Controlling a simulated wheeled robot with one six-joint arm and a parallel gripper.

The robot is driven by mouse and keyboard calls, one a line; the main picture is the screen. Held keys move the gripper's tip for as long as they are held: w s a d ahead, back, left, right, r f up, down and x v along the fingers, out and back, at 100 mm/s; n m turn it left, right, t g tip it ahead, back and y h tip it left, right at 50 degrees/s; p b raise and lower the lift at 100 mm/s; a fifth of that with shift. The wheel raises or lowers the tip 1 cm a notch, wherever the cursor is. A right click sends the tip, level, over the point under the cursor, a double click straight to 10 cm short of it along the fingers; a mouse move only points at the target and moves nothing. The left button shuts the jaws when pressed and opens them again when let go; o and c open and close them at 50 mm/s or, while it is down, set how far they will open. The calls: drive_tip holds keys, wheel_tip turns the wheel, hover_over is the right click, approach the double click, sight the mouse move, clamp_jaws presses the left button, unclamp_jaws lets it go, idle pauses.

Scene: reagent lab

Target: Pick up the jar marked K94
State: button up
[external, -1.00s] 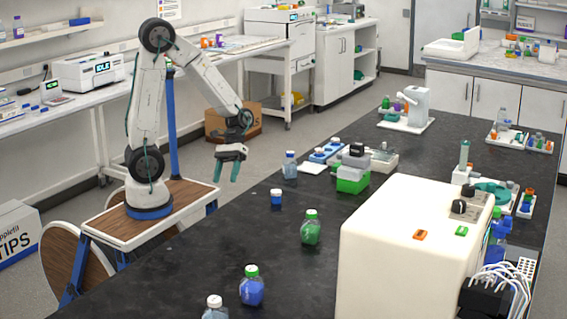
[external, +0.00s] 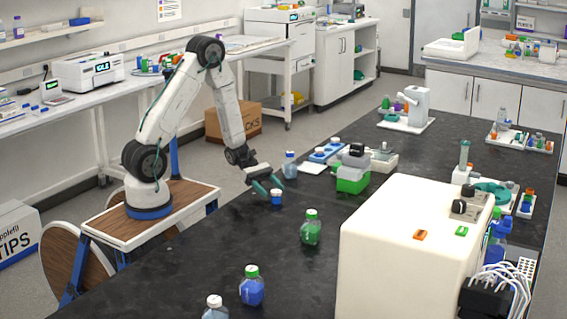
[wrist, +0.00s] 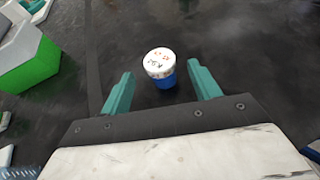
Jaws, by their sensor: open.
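A small blue jar with a white lid (external: 276,199) stands upright on the dark bench near its left edge. It also shows in the wrist view (wrist: 160,68), where its lid carries small marks that I cannot read as K94. My gripper (external: 267,185) is open and close to this jar, pointing down over the bench edge. In the wrist view the teal fingers of my gripper (wrist: 162,76) lie left and right of the jar, with gaps on both sides. The jar appears in line with the fingertips. I cannot tell their exact height above it.
A clear bottle with a blue cap (external: 290,166) stands just behind the gripper. A green-and-grey device (external: 352,178) is to the right. A green bottle (external: 311,230) and a blue bottle with a green cap (external: 251,290) stand nearer the camera. Bare bench lies between them.

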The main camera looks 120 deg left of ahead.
sight(276, 195)
drive_tip(key=x, duration=0.4)
drive_tip(key=shift+f, duration=0.25)
drive_tip(key=c, duration=1.1)
drive_tip(key=shift+o, duration=0.2)
drive_tip(key=shift+r, duration=0.15)
